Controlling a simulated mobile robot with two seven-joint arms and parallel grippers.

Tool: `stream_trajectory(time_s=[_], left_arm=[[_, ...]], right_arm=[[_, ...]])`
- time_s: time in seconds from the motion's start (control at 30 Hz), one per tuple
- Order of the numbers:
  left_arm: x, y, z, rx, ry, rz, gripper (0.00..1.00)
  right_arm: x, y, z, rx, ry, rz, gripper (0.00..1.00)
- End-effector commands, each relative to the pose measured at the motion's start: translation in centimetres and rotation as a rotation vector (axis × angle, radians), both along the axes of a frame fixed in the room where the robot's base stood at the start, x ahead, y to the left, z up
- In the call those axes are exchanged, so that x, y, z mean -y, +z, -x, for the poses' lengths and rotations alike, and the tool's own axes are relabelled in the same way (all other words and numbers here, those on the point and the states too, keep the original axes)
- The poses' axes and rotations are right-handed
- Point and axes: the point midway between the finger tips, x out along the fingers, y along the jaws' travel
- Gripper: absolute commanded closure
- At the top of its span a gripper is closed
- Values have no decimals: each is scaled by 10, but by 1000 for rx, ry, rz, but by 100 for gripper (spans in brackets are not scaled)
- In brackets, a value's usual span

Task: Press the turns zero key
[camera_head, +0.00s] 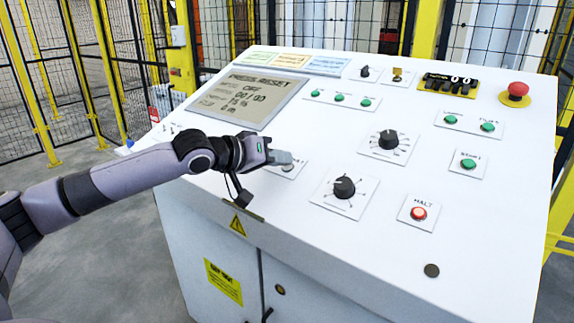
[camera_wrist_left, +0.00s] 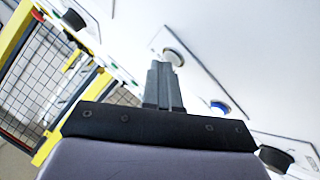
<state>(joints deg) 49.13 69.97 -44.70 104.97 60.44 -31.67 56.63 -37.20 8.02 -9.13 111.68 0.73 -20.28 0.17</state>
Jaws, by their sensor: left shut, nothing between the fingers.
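My left gripper (camera_head: 284,158) is shut and empty, over the left-middle of the white sloping console (camera_head: 250,185). A small plate with a button (camera_head: 289,168) is right beside the fingertips and partly hidden by them; its label cannot be read, so I cannot tell if it is the turns zero key. In the left wrist view the closed grey fingers (camera_wrist_left: 160,72) point up at the panel, and a blue button (camera_wrist_left: 220,107) shows to their right. I cannot tell whether the fingers touch anything. My right gripper is out of view.
A screen (camera_head: 250,100) reads "PRESS RESET" and "OFF". Black dials (camera_head: 344,187), (camera_head: 388,139) stand right of the gripper. A red HALT button (camera_head: 419,213), green START button (camera_head: 468,163), counter (camera_head: 448,84) and red emergency stop (camera_head: 517,90) lie further right. Yellow-framed fencing surrounds the console.

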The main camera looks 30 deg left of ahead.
Motion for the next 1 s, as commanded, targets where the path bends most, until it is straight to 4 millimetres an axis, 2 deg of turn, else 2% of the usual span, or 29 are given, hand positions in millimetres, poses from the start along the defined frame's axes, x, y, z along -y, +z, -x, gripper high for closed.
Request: stream_trajectory(time_s=[0.23,0.67,1.0], left_arm=[[0,12,6,-3,0,-1,100],[-1,15,7,-1,0,-1,100],[-2,44,19,-1,1,-2,100]], right_arm=[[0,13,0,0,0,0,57],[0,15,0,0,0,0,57],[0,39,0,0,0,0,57]])
